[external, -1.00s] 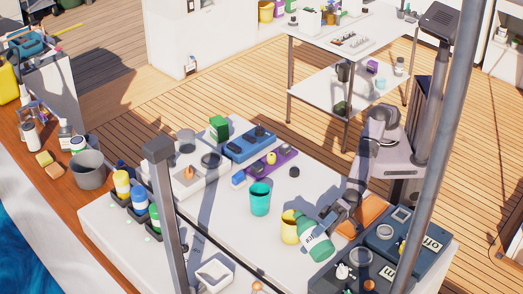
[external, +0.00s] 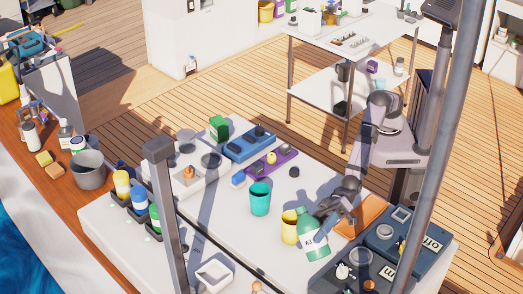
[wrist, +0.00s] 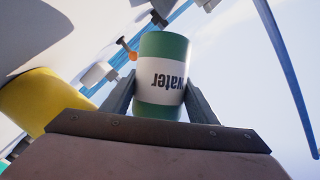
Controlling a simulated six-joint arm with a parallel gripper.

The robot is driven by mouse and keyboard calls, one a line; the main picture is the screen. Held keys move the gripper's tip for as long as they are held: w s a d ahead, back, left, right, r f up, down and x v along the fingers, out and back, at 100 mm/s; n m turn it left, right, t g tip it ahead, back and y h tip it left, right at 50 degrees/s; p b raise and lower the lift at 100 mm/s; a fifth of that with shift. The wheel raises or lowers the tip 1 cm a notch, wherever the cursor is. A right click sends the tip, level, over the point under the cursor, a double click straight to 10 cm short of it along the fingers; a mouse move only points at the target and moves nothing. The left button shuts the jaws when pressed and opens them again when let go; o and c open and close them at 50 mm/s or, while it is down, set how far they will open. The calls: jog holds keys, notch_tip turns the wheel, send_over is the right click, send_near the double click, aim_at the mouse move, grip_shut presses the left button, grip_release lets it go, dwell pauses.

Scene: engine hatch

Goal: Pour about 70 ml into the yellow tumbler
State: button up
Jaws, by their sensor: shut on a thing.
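The yellow tumbler (external: 289,229) stands upright on the white worktop in the external view. It also shows large at the left of the wrist view (wrist: 36,100). The green bottle (external: 312,243) with a white label is right beside it, on its right, leaning only slightly. In the wrist view the bottle (wrist: 163,55) sits between my fingers, its label reading "water" upside down. My gripper (external: 326,219) is shut on the bottle, reaching in from the right. The inside of the tumbler and any liquid level cannot be made out.
A teal tumbler (external: 260,199) stands up and left of the yellow one. An orange mat (external: 362,216) and dark blue cases (external: 409,239) lie to the right. A purple tray (external: 270,163) and a blue tray (external: 249,145) are further back.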

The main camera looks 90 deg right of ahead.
aim_at(312, 229)
jog(key=shift+w+d+r+n+h+p, duration=0.1)
jog(key=shift+r+n+p, duration=0.1)
jog(key=shift+r+p, duration=0.3)
jog(key=shift+d+r+n+h+p, duration=0.1)
jog(key=shift+d+r+n+p, duration=0.1)
jog(key=shift+r+p, duration=0.3)
jog(key=shift+w+d+r+n+h+p, duration=0.1)
jog(key=shift+r+n+p, duration=0.1)
jog(key=shift+r+p, duration=0.3)
jog(key=shift+f+n, duration=0.25)
jog(key=shift+n, duration=0.05)
jog(key=n+h+p, duration=0.1)
jog(key=p, duration=0.3)
jog(key=shift+s+n+g, duration=0.1)
jog(key=shift+n+g, duration=0.2)
jog(key=f+n+h+p, duration=0.1)
jog(key=p, duration=0.2)
jog(key=shift+a+f, duration=0.1)
jog(key=shift+f, duration=0.25)
jog(key=shift+n+h+p, duration=0.3)
jog(key=shift+p, duration=0.6)
jog(key=p, duration=0.2)
jog(key=shift+n+p, duration=0.4)
notch_tip(312, 229, down, 2)
jog(key=shift+n+h+p, duration=0.4)
jog(key=shift+h+p, duration=0.2)
jog(key=shift+p, duration=0.15)
jog(key=shift+f+n+h, duration=0.3)
jog(key=shift+f, duration=0.6)
jog(key=shift+f, duration=0.15)
